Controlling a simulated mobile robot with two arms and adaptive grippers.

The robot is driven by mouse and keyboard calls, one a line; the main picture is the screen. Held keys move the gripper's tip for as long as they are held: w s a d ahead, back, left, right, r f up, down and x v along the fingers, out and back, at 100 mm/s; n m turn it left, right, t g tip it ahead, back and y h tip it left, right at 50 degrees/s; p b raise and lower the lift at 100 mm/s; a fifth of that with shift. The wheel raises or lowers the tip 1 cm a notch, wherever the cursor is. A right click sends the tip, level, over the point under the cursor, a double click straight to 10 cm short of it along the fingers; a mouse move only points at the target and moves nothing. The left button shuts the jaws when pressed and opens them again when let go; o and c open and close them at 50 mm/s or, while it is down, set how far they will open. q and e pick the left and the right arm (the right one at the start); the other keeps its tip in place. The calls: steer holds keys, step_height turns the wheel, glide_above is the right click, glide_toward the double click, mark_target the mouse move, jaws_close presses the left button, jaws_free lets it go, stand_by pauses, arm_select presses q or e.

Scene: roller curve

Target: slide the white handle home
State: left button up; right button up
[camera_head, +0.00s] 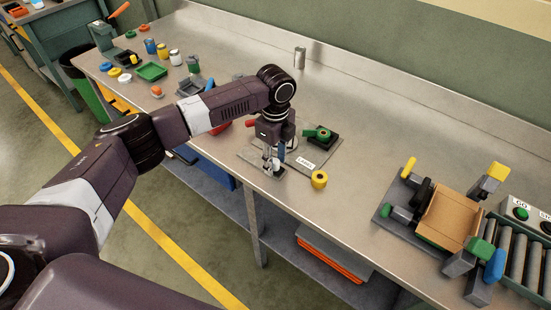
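My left gripper (274,166) points down over a grey plate (252,159) with a white label (306,165) on the steel bench. Its fingertips are close to the plate's front part. They are too small to tell whether they are open or closed on something. I cannot make out a white handle for sure; a small pale part shows beside the fingers, and the gripper hides what is behind it. A black block with a green handle (319,132) sits at the plate's back right. My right gripper is not in view.
Red parts (220,128) lie left, partly behind my arm. A fixture with an orange-brown box (449,217) and rollers (520,262) stand at right. The bench (365,160) between is clear.

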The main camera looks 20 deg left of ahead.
arm_select(q)
jaws_close()
steer(key=shift+a, duration=0.15)
steer(key=w+a, duration=0.1)
steer(key=a, duration=0.2)
steer(key=w+a, duration=0.1)
steer(key=a, duration=0.3)
steer(key=w+a, duration=0.2)
steer(key=a, duration=0.1)
steer(key=shift+a+r, duration=0.1)
steer(key=shift+a, duration=0.15)
steer(key=shift+r, duration=0.1)
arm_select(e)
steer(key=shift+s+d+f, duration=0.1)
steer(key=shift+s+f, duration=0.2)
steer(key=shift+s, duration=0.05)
arm_select(q)
steer(key=shift+c, duration=1.9)
jaws_free()
steer(key=o, duration=0.4)
steer(key=shift+a, duration=0.1)
